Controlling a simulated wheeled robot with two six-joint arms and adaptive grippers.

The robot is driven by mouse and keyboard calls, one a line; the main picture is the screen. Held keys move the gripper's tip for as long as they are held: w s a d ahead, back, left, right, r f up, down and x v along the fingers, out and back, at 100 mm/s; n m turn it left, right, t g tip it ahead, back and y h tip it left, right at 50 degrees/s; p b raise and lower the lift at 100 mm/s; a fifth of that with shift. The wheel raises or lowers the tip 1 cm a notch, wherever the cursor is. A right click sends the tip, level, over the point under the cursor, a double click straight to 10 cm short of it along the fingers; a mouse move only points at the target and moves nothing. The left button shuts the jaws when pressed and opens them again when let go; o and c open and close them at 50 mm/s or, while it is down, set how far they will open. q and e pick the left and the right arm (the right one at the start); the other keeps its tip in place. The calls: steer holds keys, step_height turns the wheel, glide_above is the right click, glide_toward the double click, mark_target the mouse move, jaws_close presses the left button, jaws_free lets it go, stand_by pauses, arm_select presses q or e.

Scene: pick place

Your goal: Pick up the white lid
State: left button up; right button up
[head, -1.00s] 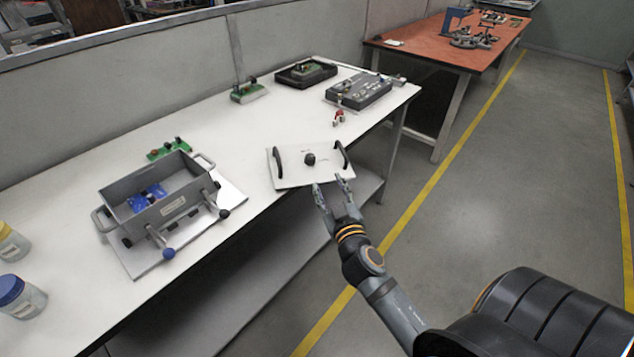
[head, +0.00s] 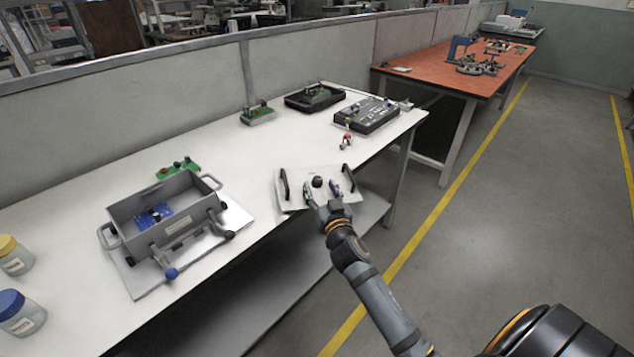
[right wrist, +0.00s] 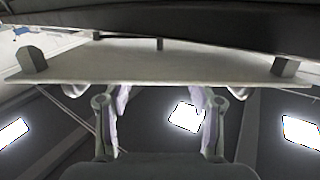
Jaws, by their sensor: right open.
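The white lid (head: 300,180) is a flat plate with a black bar handle on each side and a dark round knob (head: 317,181) in the middle. It lies at the front edge of the white table. My right gripper (head: 322,190) is open, its fingers over the lid's near part, pointing toward the knob. In the right wrist view, the lid's plate (right wrist: 160,65) spans the frame just beyond the two spread fingers (right wrist: 162,100). Whether the fingers touch the lid is unclear. My left gripper is out of view.
A grey open box (head: 165,215) with handles and a blue part inside stands left of the lid. Two jars stand at far left. A dark device (head: 372,115), a black tray (head: 314,97) and green boards lie toward the back.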

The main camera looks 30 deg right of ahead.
steer(key=shift+x, duration=0.8)
jaws_close()
steer(key=shift+r, duration=0.1)
